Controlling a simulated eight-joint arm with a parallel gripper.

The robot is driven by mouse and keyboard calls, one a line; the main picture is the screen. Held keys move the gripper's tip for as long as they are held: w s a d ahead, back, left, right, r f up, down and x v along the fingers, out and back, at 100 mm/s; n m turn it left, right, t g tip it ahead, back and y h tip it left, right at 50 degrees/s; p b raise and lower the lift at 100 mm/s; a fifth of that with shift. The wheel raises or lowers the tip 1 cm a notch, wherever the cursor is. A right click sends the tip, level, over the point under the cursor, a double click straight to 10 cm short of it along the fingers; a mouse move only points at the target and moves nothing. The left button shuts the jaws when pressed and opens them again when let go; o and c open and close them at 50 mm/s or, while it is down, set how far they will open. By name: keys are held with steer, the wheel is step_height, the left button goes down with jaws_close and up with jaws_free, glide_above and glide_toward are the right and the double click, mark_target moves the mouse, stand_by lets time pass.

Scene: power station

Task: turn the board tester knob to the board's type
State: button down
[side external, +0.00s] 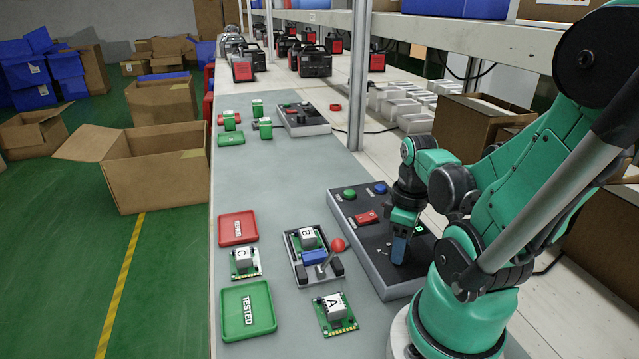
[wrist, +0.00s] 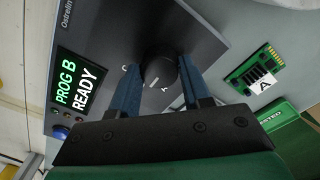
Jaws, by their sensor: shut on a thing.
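The board tester (side external: 370,240) is a dark box with green and blue buttons and a red switch. Its display (wrist: 78,88) reads "PROG B READY" in the wrist view. The round black knob (wrist: 161,72) has letters around it; a C and an A show, the rest is hidden. My gripper (wrist: 162,80) is shut on the knob, with one blue finger on each side. In the side view my gripper (side external: 398,245) points down at the tester and hides the knob. Board B (side external: 307,237) sits in a fixture (side external: 300,270) with a red-balled lever (side external: 338,245).
Board C (side external: 243,262) lies between the red tray (side external: 238,228) and the green "TESTED" tray (side external: 248,310). Board A (side external: 336,313) lies in front of the fixture; it also shows in the wrist view (wrist: 255,79). A second tester (side external: 303,119) stands farther back. The grey bench between is clear.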

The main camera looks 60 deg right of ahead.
steer(key=shift+c, duration=2)
jaws_free()
steer(key=shift+r, duration=0.1)
steer(key=shift+r, duration=2.7)
steer(key=w+a+t, duration=0.1)
steer(key=w, duration=0.2)
steer(key=w+a+t+h, duration=0.1)
steer(key=w+a, duration=0.1)
steer(key=w, duration=0.1)
steer(key=w+a+r+t, duration=0.1)
steer(key=w, duration=0.2)
steer(key=shift+w+a+r+h, duration=0.1)
steer(key=shift+w+a+h, duration=0.05)
steer(key=shift+w+h, duration=0.2)
steer(key=w+a+r+t+y, duration=0.1)
steer(key=w+a+r+t, duration=0.1)
steer(key=w+a+t, duration=0.2)
steer(key=w+a, duration=0.2)
steer(key=a, duration=0.2)
steer(key=shift+a+r+y, duration=0.2)
steer(key=shift+a+y, duration=0.15)
